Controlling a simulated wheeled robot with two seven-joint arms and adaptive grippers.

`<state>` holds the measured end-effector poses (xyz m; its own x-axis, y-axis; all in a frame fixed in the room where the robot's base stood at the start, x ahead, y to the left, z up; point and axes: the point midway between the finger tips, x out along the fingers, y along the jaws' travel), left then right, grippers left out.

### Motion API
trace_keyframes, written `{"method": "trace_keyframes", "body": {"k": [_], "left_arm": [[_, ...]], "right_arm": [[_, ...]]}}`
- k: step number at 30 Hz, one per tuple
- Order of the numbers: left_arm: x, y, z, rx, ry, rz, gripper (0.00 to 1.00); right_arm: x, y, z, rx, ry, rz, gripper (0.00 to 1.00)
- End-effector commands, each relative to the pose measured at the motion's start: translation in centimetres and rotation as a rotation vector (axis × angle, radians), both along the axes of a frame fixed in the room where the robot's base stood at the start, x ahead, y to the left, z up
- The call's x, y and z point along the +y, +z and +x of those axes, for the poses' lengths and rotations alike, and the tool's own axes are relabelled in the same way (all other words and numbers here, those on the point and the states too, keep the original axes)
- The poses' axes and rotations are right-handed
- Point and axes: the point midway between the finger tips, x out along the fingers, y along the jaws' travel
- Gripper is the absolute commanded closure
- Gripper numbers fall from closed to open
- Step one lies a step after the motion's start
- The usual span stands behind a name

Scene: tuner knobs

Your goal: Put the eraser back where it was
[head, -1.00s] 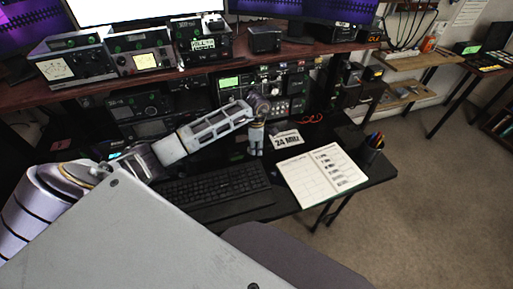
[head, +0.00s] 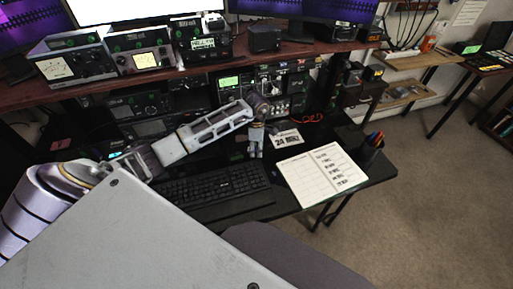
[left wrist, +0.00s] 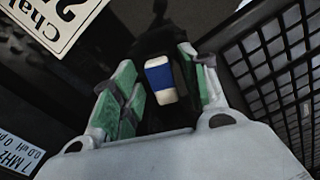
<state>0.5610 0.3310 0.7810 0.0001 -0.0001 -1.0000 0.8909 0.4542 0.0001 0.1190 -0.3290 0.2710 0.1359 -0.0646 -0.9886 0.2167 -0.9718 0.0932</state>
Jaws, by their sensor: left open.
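The eraser (left wrist: 159,78), white with a blue sleeve, shows in the left wrist view between the fingers of my left gripper (left wrist: 160,88). The fingers have green pads and stand apart, with gaps on both sides of the eraser. In the head view my left gripper (head: 256,152) points down over the dark desk, behind the keyboard and left of the 24 MHz card. I cannot make out the eraser in the head view. My right gripper is not in view.
The keyboard (head: 212,188) lies in front of the gripper. The 24 MHz card (head: 286,141) is close on its right, with an open notebook (head: 320,173) and a pen cup (head: 371,150) further right. Radio equipment (head: 275,85) stands behind.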

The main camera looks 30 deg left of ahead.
Motion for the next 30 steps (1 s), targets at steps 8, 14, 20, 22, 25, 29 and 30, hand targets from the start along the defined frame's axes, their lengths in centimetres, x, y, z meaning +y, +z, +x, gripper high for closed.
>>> {"method": "trace_keyframes", "body": {"k": [8,14,20,22,25,29,30], "left_arm": [[0.0,0.3,0.0,0.001,0.000,0.000,0.56],[0.0,2.3,0.1,-0.003,0.000,0.000,0.56],[0.0,5.2,0.1,-0.003,0.000,0.000,0.56],[0.0,6.3,0.1,-0.004,0.000,0.001,0.56],[0.1,7.8,0.1,-0.003,0.000,0.001,0.56],[0.0,9.6,0.1,-0.003,0.000,0.001,0.56],[0.0,10.1,0.1,-0.003,0.000,0.001,0.56]], "right_arm": [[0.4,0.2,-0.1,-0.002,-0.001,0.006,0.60],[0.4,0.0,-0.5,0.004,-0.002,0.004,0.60],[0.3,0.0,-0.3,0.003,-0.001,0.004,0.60],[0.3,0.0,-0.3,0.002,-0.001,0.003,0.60],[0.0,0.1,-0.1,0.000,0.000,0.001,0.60],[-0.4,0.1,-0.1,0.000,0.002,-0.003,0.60],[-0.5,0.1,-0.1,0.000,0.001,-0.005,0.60]]}}
